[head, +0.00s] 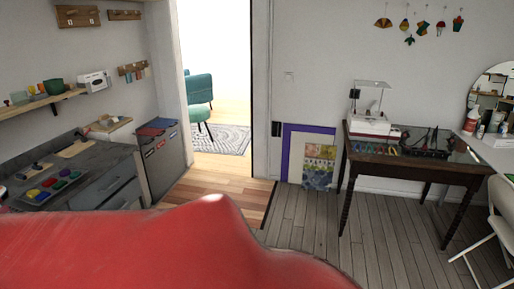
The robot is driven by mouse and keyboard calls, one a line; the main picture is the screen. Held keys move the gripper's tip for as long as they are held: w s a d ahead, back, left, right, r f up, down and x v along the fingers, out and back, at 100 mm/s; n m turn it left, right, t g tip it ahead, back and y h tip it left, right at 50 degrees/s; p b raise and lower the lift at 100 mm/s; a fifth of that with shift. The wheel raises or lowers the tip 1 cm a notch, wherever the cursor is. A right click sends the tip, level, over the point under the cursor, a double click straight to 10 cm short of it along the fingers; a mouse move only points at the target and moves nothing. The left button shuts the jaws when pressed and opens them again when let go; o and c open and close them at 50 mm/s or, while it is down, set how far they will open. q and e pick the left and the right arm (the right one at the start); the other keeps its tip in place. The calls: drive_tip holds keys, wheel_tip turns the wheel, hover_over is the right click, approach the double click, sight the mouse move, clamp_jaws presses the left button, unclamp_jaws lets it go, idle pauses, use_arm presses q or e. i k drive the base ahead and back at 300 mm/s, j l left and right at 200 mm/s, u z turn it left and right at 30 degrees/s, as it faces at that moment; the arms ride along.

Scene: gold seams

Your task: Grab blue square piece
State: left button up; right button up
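Flat blue and red items also lie on the grey cabinet by the doorway. Small coloured pieces lie on the dark wooden table at the right, too small to tell their shapes. Neither of my grippers shows in the head view.
A large red surface fills the lower left foreground and hides the floor there. The grey counter (95,155) and the cabinet (168,160) line the left wall. The dark table (450,168) and a white chair (492,240) stand right. The plank floor (350,240) between is clear.

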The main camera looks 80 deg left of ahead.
sight(43, 195)
drive_tip(key=u, duration=4.2)
